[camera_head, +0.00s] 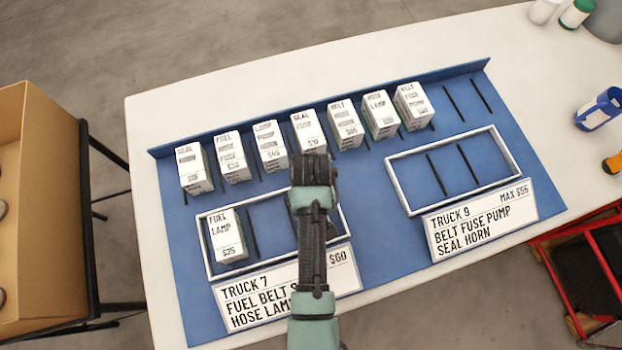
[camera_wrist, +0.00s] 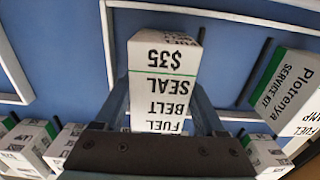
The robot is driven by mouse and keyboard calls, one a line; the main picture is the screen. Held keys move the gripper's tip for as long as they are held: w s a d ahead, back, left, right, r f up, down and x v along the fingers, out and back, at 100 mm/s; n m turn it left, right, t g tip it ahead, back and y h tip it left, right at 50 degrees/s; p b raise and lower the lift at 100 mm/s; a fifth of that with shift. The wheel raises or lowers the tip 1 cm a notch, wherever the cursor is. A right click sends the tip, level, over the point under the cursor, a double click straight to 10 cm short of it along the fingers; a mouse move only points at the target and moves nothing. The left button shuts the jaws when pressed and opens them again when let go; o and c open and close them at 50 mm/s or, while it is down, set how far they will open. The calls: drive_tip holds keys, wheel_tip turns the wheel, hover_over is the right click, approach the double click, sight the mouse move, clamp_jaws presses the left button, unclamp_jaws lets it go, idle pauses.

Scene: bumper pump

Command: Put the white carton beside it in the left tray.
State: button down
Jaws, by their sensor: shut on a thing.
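My gripper (camera_head: 315,172) is over the upper right part of the left tray (camera_head: 204,248), the one behind the TRUCK 7 sign. In the wrist view its fingers (camera_wrist: 160,100) are shut on a white carton (camera_wrist: 165,65) with a green stripe, marked FUEL BELT SEAL $35. In the head view my gripper hides this carton. A white FUEL LAMP $25 carton (camera_head: 227,235) stands in the left end of the left tray. It also shows at the right of the wrist view (camera_wrist: 290,85), apart from the held carton. I cannot tell whether the held carton touches the mat.
A row of white cartons (camera_head: 230,157) stands along the back of the blue mat, close to my gripper. The right tray (camera_head: 400,180) is empty, with the TRUCK 9 sign (camera_head: 480,218) before it. Dark dividers mark slots in both trays. A cardboard box (camera_head: 40,200) stands at far left.

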unclamp_jaws()
drive_tip(key=shift+r, duration=0.1)
